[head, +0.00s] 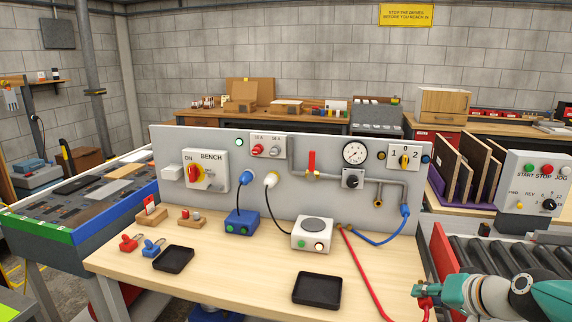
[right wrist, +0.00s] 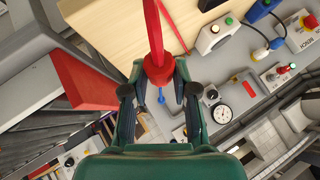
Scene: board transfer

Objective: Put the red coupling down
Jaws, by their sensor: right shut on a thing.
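My right gripper (head: 424,291) is at the lower right of the head view, past the bench's right edge and in front of the rollers. It is shut on the red coupling (head: 425,302), of which only a little shows there. In the right wrist view the red coupling (right wrist: 158,71) sits between the fingers of my right gripper (right wrist: 160,88), with the red hose (right wrist: 153,25) running up from it. In the head view the red hose (head: 364,270) also lies over the bench's right part. My left gripper is not in view.
The wooden bench (head: 240,290) has a black tray (head: 317,290) at front and another black tray (head: 174,259) at left. A grey panel (head: 330,140) behind carries a gauge, pipe and brass port (head: 377,203). A blue hose (head: 385,241) hangs from the pipe. Bench wood between the trays is clear.

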